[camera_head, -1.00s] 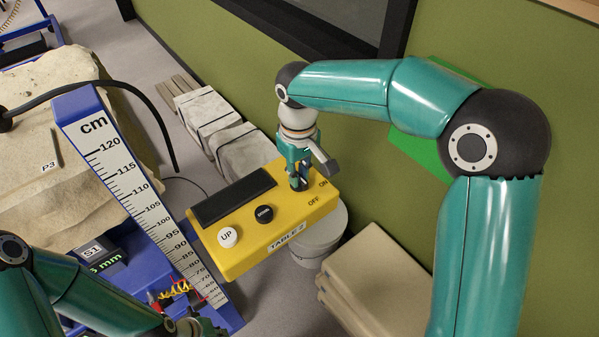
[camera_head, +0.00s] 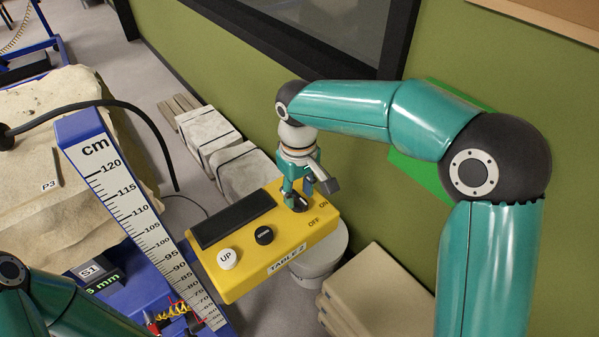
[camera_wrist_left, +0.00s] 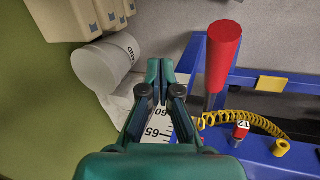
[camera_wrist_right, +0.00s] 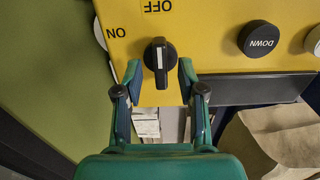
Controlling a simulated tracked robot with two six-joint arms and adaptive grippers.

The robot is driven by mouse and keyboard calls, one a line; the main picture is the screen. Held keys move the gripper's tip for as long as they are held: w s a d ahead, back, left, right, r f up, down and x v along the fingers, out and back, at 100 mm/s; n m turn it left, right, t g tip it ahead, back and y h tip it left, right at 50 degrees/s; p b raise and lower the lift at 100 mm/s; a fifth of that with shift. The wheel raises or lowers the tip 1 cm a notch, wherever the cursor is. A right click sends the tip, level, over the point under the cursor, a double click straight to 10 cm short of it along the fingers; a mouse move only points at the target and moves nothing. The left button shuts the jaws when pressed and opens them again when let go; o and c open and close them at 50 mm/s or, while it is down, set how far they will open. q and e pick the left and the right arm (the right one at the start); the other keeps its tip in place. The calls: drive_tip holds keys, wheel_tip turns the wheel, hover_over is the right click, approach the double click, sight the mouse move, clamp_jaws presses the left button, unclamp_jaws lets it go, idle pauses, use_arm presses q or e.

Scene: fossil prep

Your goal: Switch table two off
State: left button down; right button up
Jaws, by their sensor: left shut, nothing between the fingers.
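The ON label (camera_wrist_right: 116,32) is to the left. My right gripper (camera_wrist_right: 159,72) is open, with one finger on each side of the knob and gaps visible. In the head view my right gripper (camera_head: 297,201) is over the knob and partly hides it. My left gripper (camera_wrist_left: 160,68) is shut and empty, away from the box.
The box also has a white UP button (camera_head: 227,258) and a black DOWN button (camera_wrist_right: 262,38). A blue centimetre scale (camera_head: 135,210) stands left of the box. A red cylinder (camera_wrist_left: 223,55) and yellow coiled cable (camera_wrist_left: 245,118) are near my left gripper. Green wall is behind.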

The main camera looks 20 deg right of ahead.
sight(298, 196)
wheel_tip(298, 196, up, 11)
drive_tip(key=shift+r, duration=0.15)
idle(0.4)
